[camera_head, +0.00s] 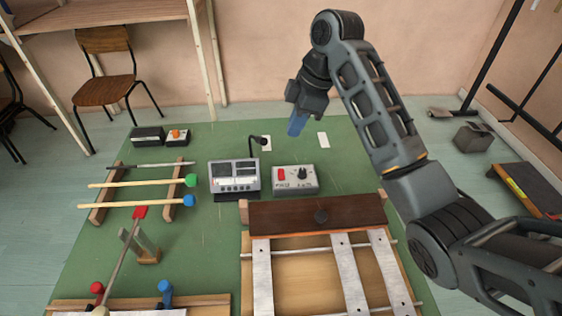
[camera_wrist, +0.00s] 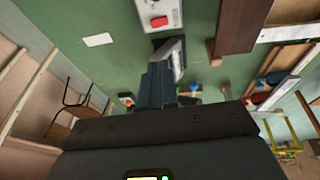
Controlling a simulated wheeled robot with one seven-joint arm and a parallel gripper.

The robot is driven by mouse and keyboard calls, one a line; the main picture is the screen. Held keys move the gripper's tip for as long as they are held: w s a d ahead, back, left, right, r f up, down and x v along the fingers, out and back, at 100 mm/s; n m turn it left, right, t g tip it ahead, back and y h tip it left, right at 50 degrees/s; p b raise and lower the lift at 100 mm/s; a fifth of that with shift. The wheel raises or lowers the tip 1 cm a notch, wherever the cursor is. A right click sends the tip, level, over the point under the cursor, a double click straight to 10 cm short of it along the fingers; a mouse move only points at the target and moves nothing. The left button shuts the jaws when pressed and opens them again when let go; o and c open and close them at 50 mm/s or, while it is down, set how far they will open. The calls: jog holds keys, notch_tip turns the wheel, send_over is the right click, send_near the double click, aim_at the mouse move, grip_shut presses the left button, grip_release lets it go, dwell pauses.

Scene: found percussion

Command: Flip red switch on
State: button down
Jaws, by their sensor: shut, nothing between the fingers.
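The red switch (camera_head: 281,174) sits on the left part of the top of a small grey box (camera_head: 296,188), with a black knob (camera_head: 302,173) to its right. In the wrist view the red switch (camera_wrist: 159,22) shows at the top, on the pale face of the box (camera_wrist: 174,15). My gripper (camera_head: 297,124) is shut and empty, with blue fingertips, held above and behind the box, apart from it. In the wrist view my gripper's fingers (camera_wrist: 157,72) are together, below the switch in the picture. I cannot tell which way the switch is set.
Mallets on a rack (camera_head: 140,182) lie at left. The green mat (camera_head: 225,143) is mostly bare behind the box.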

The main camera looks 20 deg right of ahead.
jog(key=p, duration=0.1)
send_near(280, 170)
jog(key=x, duration=0.5)
jog(key=shift+s+a, duration=0.15)
jog(key=shift+a, duration=0.2)
jog(key=shift+f, duration=0.55)
jog(key=shift+w+f, duration=0.4)
jog(key=shift+f, duration=0.05)
jog(key=shift+s, duration=0.15)
jog(key=shift+s+a+p, duration=0.2)
jog(key=shift+s+p, duration=0.5)
